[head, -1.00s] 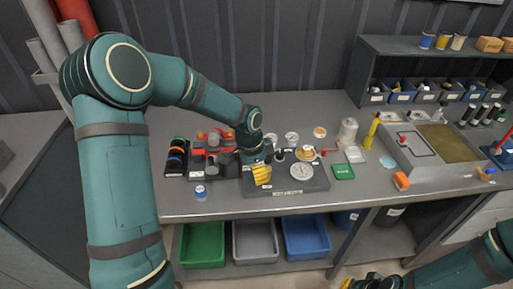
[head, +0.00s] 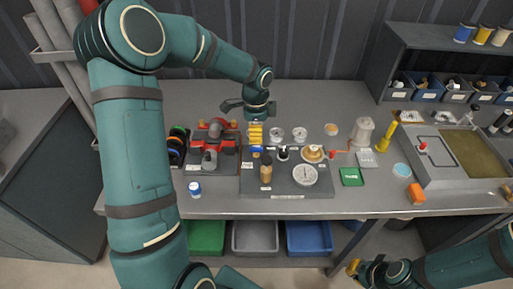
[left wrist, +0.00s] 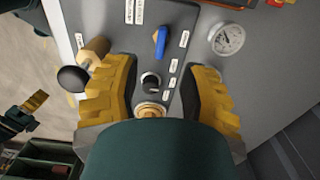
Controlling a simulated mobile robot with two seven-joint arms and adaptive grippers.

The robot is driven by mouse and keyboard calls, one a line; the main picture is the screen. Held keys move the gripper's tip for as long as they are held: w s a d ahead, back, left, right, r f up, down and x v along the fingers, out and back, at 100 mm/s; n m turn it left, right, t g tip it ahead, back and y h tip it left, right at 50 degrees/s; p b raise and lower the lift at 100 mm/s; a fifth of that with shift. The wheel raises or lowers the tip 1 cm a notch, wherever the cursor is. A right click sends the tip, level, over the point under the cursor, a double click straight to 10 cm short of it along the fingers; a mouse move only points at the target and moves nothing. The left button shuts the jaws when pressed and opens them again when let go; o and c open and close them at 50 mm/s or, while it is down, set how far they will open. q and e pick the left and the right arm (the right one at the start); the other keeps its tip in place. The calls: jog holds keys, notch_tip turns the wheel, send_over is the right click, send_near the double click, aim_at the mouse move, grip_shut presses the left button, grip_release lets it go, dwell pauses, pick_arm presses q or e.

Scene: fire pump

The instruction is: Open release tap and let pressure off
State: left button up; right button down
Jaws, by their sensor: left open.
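In the head view a grey plate (head: 240,187) on the bench carries a round gauge (head: 305,175), an upright brown handle (head: 266,170), a black knob (head: 283,153) and a brass fitting (head: 313,153). My left gripper (head: 256,133) hangs at the plate's rear left edge. In the left wrist view its yellow fingers (left wrist: 163,95) are spread, with a black knob (left wrist: 151,81) and a brass fitting (left wrist: 151,109) between them; no grip shows. I cannot tell which part is the release tap. My right gripper (head: 353,268) is low, off the bench.
A red-and-grey device (head: 214,140) stands left of the plate.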

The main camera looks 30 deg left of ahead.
aim_at(256, 147)
pick_arm(q)
notch_tip(256, 147, down, 8)
jog(key=shift+r+b, duration=0.15)
jog(key=shift+b, duration=0.2)
grip_shut()
